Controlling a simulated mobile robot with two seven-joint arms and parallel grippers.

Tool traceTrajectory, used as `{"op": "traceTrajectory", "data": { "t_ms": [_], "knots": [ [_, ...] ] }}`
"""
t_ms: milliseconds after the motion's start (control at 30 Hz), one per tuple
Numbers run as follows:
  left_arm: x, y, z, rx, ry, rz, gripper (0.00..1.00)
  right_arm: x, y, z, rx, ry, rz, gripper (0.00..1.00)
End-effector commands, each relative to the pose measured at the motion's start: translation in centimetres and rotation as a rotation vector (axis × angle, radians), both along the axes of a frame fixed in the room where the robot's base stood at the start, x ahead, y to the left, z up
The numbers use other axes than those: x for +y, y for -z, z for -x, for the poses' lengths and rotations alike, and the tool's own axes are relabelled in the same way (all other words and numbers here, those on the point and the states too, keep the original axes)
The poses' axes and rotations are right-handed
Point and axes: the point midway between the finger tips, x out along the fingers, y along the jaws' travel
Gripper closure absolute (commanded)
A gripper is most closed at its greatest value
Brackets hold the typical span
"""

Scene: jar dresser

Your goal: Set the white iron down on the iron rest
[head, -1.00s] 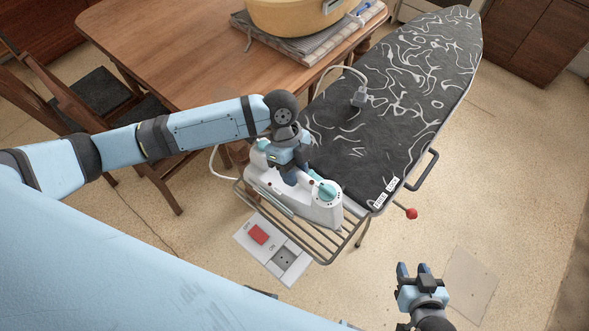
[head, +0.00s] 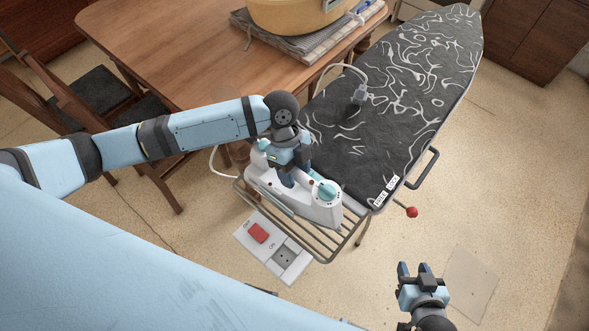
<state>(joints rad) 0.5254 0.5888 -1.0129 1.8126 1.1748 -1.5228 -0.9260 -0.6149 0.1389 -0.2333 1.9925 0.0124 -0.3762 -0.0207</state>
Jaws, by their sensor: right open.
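The white iron (head: 323,213) with teal parts sits over the wire iron rest (head: 323,243) at the near end of the ironing board. From this view it appears to lie on the bars, but I cannot see its underside contact. My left gripper (head: 290,176) is over the iron's handle from above; its fingers are mostly hidden, so I cannot tell whether they grip the handle. My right gripper (head: 415,271) is open and empty over the floor at the lower right, apart from the board.
The patterned ironing board (head: 350,150) stretches to the upper right, with a plug and cord (head: 359,95) on it. A socket panel with a red switch (head: 258,233) is below the rest. A wooden table (head: 180,50) with a yellow pot (head: 290,15) stands at upper left. A red knob (head: 412,212) sticks out right.

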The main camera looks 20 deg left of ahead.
Motion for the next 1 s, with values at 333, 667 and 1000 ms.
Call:
{"op": "traceTrajectory", "data": {
  "t_ms": [333,667,1000],
  "knots": [
    [0.1,0.2,0.1,0.003,0.000,-0.004,0.40,0.1,-0.2,0.0,-0.004,-0.002,-0.002,0.57],
    [1.7,-4.6,-1.6,-0.003,-0.001,-0.002,0.40,0.1,0.6,0.0,0.000,-0.003,-0.002,0.57],
    [3.7,-10.9,-3.6,-0.002,0.000,-0.001,0.40,0.1,1.4,0.1,0.003,-0.002,0.000,0.57]
  ]
}}
